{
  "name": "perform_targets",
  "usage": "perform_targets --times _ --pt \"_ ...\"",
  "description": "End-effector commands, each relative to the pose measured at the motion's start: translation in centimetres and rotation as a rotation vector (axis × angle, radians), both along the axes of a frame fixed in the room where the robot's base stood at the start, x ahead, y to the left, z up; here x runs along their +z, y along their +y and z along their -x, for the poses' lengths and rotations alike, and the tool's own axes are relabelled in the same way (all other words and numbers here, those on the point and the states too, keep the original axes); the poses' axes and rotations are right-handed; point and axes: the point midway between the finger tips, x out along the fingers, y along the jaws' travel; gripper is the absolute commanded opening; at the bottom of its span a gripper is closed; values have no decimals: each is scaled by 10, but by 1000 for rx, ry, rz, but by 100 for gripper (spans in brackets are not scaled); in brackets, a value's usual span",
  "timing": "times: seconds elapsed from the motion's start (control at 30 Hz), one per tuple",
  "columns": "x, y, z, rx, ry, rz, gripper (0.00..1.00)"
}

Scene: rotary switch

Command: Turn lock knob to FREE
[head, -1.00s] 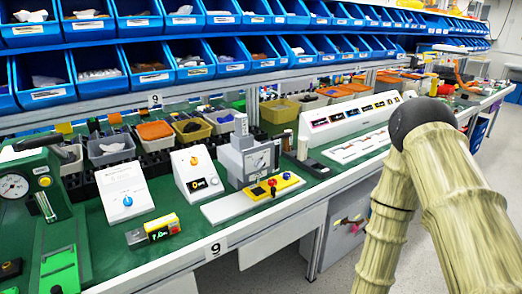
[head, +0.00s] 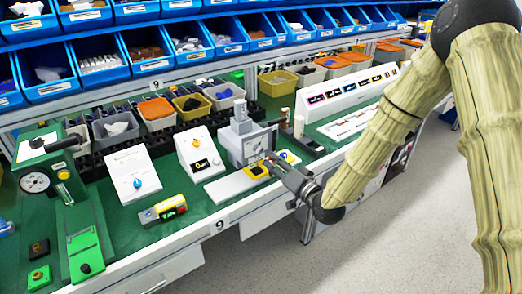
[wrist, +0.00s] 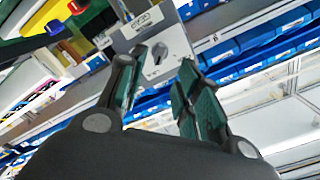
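A grey block-shaped unit (head: 232,143) stands on the green bench, with a light front panel facing right. In the wrist view, a light grey panel (wrist: 174,45) with a small dark knob (wrist: 157,62) lies beyond my fingers; it looks like this unit's front. The knob shows in the gap between the fingers, and its pointer setting and markings are too small to read. My gripper (head: 273,163) is just in front of the unit, partly covering its panel. In the wrist view my gripper (wrist: 162,62) is open, its two fingers apart with nothing held.
To the left are two white sloped panels, one with a blue knob (head: 138,183) and one with a dark dial (head: 200,164). Blue bins line the shelf behind; the floor in front is clear.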

Motion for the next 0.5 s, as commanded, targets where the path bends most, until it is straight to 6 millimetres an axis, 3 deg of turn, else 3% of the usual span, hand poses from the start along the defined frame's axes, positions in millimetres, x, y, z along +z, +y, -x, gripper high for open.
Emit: perform_targets --times 0.3,0.5 --pt "1 31 -41 1 -1 1 34" --pt "0 42 -58 0 1 2 34"
